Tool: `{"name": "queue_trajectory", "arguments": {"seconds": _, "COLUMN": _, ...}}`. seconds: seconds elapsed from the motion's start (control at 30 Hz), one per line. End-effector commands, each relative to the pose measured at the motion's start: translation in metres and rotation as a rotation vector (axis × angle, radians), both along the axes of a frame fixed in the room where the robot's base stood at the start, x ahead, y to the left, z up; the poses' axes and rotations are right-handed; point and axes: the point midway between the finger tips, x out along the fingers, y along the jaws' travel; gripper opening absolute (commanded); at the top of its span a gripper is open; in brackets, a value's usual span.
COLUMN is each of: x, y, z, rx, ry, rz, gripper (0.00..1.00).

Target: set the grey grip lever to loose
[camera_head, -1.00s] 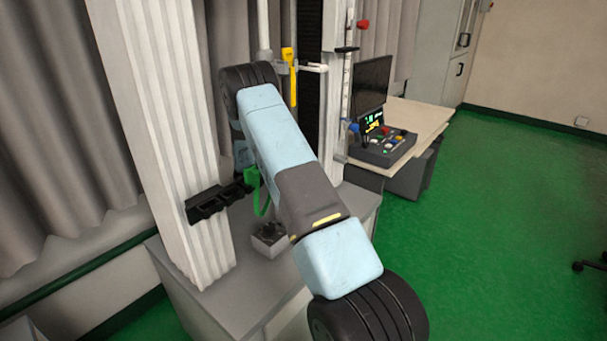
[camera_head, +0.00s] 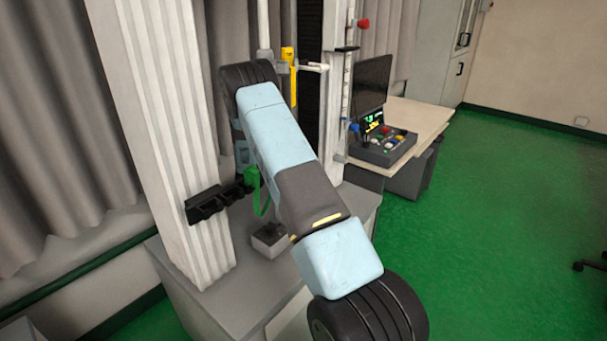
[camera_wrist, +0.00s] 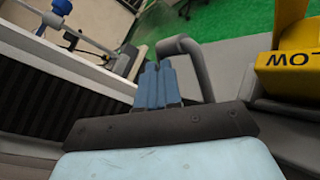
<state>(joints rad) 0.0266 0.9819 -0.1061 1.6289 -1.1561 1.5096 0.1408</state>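In the wrist view a grey bent bar (camera_wrist: 198,66), which looks like the grip lever, curves just beyond and to the right of my fingertips. Its near end runs down behind the dark gripper body. My gripper (camera_wrist: 157,70) shows two blue fingers lying close together, with nothing seen between them. The bar's end is close to the fingertips; I cannot tell whether they touch. In the head view my arm covers the gripper, and I cannot make out the lever's setting.
A yellow block (camera_wrist: 285,70) with black lettering stands close on the right in the wrist view. In the head view a ribbed white column (camera_head: 160,130) rises at left, a green handle (camera_head: 259,190) shows beside my arm, and a desk holds a control box (camera_head: 385,148).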

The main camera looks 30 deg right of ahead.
Motion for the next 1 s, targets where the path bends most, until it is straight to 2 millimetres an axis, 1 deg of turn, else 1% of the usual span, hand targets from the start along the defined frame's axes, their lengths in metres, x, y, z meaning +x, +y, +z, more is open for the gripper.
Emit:
{"name": "queue_trajectory", "arguments": {"seconds": 0.03, "x": -0.003, "y": -0.004, "z": 0.005, "rx": -0.012, "ry": 0.003, "rz": -0.01, "gripper": 0.0}}
{"name": "queue_trajectory", "arguments": {"seconds": 1.0, "x": -0.023, "y": -0.009, "z": 0.014, "rx": -0.012, "ry": -0.009, "rz": -0.014, "gripper": 0.0}}
